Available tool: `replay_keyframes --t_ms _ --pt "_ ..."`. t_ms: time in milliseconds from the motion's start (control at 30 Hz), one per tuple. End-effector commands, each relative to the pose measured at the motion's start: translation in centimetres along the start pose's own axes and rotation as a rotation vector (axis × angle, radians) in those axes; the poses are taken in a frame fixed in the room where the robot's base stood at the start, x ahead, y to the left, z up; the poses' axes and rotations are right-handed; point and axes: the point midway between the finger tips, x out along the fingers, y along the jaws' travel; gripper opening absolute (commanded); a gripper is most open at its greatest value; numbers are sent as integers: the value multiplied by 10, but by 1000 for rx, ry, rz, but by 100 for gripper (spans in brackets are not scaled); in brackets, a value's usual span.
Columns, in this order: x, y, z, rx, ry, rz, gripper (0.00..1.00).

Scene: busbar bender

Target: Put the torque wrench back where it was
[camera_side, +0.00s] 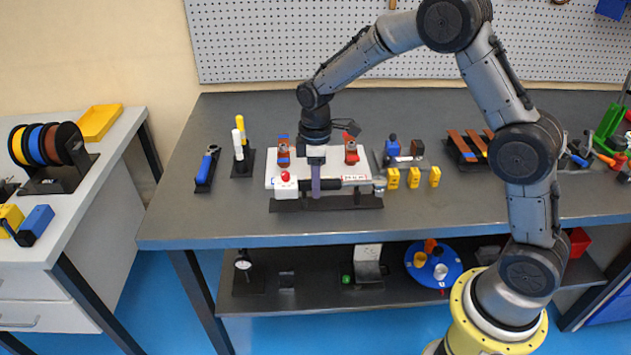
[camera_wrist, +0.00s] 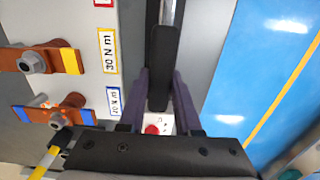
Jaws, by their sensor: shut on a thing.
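The torque wrench (camera_side: 335,183) lies level along the front of the white panel, with its silver head (camera_side: 379,185) at the right. My gripper (camera_side: 316,190), with purple fingers, points down and is shut on the wrench's dark handle. In the wrist view the black handle (camera_wrist: 164,60) sits between the fingers of my gripper (camera_wrist: 163,80), and a silver shaft (camera_wrist: 171,12) runs on from it. A black stand (camera_side: 325,203) is just below the wrench. I cannot tell whether the wrench touches it.
Behind the wrench is the white panel (camera_wrist: 80,20) with bolted copper bars (camera_wrist: 45,60) and torque labels. A white box with a red button (camera_side: 285,176) is close on the left. A blue-handled tool (camera_side: 204,169) stands farther left; yellow blocks (camera_side: 414,177) are at right.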

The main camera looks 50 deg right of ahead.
Motion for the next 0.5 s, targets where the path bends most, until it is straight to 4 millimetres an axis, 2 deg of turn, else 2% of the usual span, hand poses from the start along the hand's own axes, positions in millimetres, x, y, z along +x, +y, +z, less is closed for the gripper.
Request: replay_keyframes --t_ms 500 --pt "10 0 0 0 2 2 0"
